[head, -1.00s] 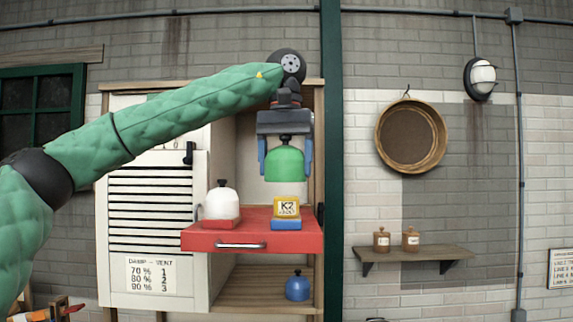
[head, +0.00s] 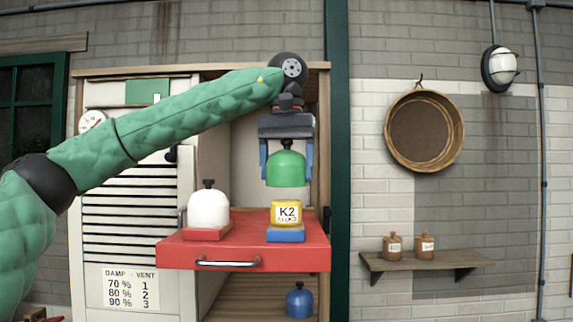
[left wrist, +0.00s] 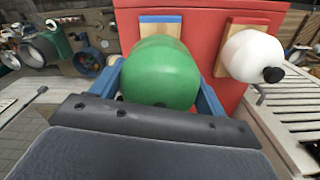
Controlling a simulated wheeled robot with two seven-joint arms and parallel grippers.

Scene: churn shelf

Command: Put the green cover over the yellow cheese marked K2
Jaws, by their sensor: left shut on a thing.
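The green cover (head: 286,170) hangs in my left gripper (head: 286,160), which is shut on its dark knob. The yellow cheese marked K2 (head: 287,213) sits on a blue-edged board (head: 285,235) on the red drawer shelf (head: 240,254). In the head view the cover is above the cheese with a gap between them. In the left wrist view the green cover (left wrist: 162,75) fills the space between the blue fingers and hides the cheese; the far end of the board (left wrist: 160,22) shows beyond it. My right gripper is not in view.
A white cover (head: 208,207) stands on a red-edged board (head: 208,234) left of the cheese. A blue cover (head: 299,302) is on the lower shelf. The louvred door (head: 130,215) is at left, and the cabinet's side post is close right of the gripper.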

